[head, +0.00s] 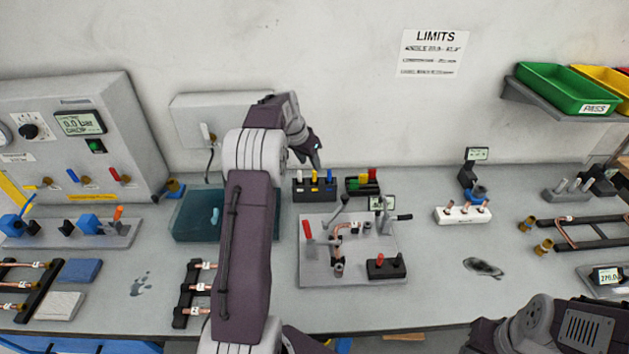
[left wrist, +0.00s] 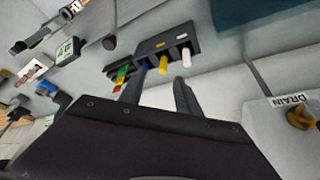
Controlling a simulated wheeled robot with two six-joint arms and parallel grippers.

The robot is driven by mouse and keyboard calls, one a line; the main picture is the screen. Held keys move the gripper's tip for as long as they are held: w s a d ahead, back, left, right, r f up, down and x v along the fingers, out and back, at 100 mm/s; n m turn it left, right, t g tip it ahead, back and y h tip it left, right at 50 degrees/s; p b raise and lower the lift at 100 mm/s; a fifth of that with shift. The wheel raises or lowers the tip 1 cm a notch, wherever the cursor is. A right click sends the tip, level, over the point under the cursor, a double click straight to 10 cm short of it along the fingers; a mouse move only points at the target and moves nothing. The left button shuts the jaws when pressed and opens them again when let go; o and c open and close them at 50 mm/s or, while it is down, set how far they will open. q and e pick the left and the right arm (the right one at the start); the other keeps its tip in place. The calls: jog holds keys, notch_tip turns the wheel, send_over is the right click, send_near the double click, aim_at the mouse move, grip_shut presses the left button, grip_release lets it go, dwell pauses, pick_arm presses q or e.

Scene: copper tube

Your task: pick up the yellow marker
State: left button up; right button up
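The yellow marker (head: 315,177) stands in a dark holder (head: 315,194) at the back of the bench, between a blue and a white marker. In the left wrist view the yellow marker (left wrist: 163,65) lies ahead of the gap between my fingers, and the holder (left wrist: 165,45) is behind it. My left gripper (head: 315,155) is above the holder in the head view. Its two fingers (left wrist: 160,88) are apart with nothing between them, so it is open and empty. My right gripper is not visible; only part of that arm shows at the bottom right.
Red, yellow and green items (head: 363,183) stand right of the holder. A grey fixture plate (head: 312,270) with upright levers lies in front. A teal tray (head: 195,228) is to the left. A grey wall box (head: 185,110) with a drain valve (left wrist: 300,117) is behind my left arm.

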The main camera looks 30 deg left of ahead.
aim_at(315, 184)
pick_arm(q)
jog(key=p+x, duration=0.1)
jog(key=x, duration=0.4)
jog(key=p+x, duration=0.1)
jog(key=x, duration=0.1)
jog(key=shift+w+a+f+p, duration=0.1)
jog(key=shift+w+a+p, duration=0.2)
jog(key=shift+w, duration=0.2)
jog(key=shift+w+d+f, duration=0.1)
jog(key=shift+f, duration=0.25)
jog(key=shift+w+f, duration=0.15)
jog(key=shift+f, duration=0.1)
jog(key=c, duration=0.6)
jog(key=shift+r, duration=0.1)
grip_shut()
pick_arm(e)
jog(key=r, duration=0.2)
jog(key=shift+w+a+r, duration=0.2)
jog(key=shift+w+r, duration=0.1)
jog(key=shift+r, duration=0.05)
